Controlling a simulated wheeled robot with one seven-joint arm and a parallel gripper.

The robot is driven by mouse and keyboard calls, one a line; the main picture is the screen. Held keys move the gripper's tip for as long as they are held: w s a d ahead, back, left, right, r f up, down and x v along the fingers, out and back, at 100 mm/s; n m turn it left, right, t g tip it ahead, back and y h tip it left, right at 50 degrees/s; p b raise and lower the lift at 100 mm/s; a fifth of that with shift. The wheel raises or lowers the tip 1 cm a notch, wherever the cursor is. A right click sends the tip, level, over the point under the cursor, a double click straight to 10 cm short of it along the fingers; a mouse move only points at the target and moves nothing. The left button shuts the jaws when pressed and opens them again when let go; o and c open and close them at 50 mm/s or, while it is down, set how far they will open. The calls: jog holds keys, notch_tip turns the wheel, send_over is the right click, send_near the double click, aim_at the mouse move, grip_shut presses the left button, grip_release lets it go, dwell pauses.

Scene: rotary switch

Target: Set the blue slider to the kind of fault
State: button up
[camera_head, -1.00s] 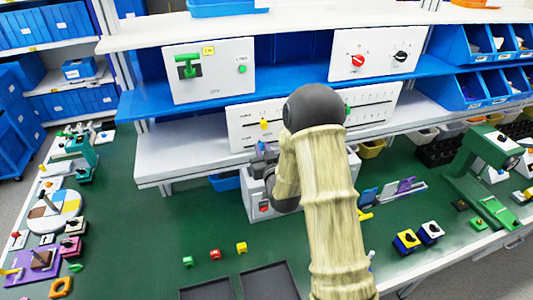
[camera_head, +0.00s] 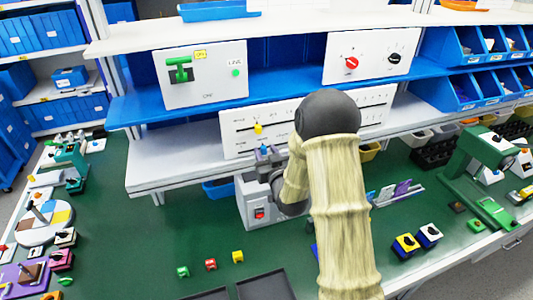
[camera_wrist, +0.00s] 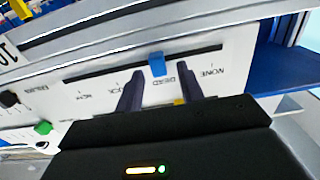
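The blue slider (camera_wrist: 157,63) sits in a dark slot on the white slider panel (camera_wrist: 105,75) in the wrist view. It stands by the upside-down label that reads DEAD, with NONE to its right and other labels, partly hidden, to its left. My gripper (camera_wrist: 158,78) is open, its two dark fingers apart, one on each side of the slider's line. I cannot tell whether they touch it. In the head view my gripper (camera_head: 267,155) is in front of the lower part of the white panel (camera_head: 236,140), below a yellow slider (camera_head: 258,128). My arm hides the panel's middle.
Above stand a panel with a green handle (camera_head: 181,72) and a panel with red and black knobs (camera_head: 367,52). A grey machine (camera_head: 248,203) stands below my gripper. Small coloured blocks (camera_head: 211,264) lie on the green table (camera_head: 140,215). Blue bins (camera_head: 455,85) are at right.

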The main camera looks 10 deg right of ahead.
jog(key=shift+s, duration=0.1)
jog(key=s+d+b, duration=0.1)
jog(key=s, duration=0.7)
jog(key=shift+s+d, duration=0.25)
jog(key=shift+s, duration=0.05)
jog(key=shift+r+p, duration=0.1)
jog(key=shift+p, duration=0.2)
jog(key=p, duration=0.2)
jog(key=shift+s+p, duration=0.3)
jog(key=shift+p, duration=0.1)
jog(key=shift+s+p, duration=0.1)
jog(key=shift+p, duration=0.35)
